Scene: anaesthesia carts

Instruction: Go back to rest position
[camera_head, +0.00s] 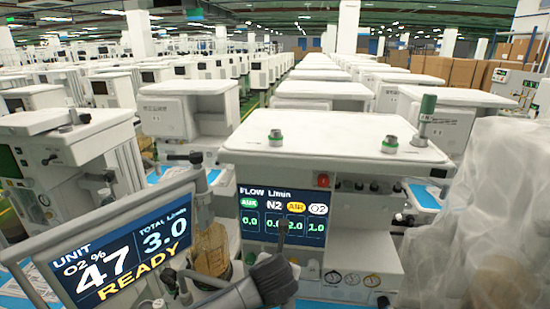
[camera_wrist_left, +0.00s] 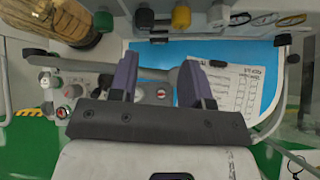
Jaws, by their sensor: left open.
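My left gripper (camera_wrist_left: 160,70) shows in the left wrist view with its two purple-grey fingers apart and nothing between them. Beyond the fingers are a blue surface (camera_wrist_left: 232,60) and a white printed sheet (camera_wrist_left: 240,90), with a grey bar crossing behind. In the head view, a dark grey arm part of mine (camera_head: 272,280) stands in front of the near anaesthesia cart (camera_head: 335,148), low in the middle. I cannot make out the fingertips clearly there. My right gripper is not in view.
The cart's flow screen (camera_head: 282,214) and a tilted display (camera_head: 125,250) reading READY are close to my arm. A brown ribbed canister (camera_head: 210,250) stands between them. A plastic-wrapped shape (camera_head: 490,220) fills the right. Rows of carts stand behind.

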